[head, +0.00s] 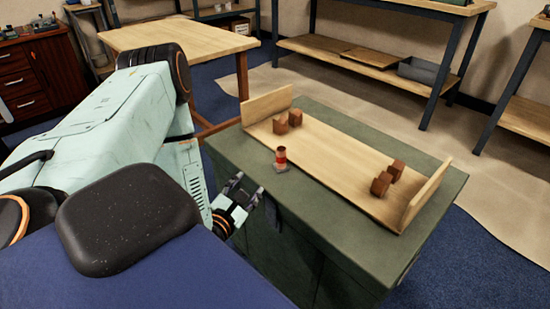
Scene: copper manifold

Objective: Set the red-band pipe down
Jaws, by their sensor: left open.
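The red-band pipe (281,156) is a short copper-coloured piece with a red band. It stands upright at the near edge of the wooden board, with a small grey patch at its foot. I cannot tell whether that patch is a base or part of the surface. My left gripper (248,189) is open and empty, at the near side of the green chest, lower left of the pipe and apart from it. My right gripper is not in view.
The wooden board (335,160) has upright end walls and lies on the green chest (345,235). A wooden table (180,38) stands behind.

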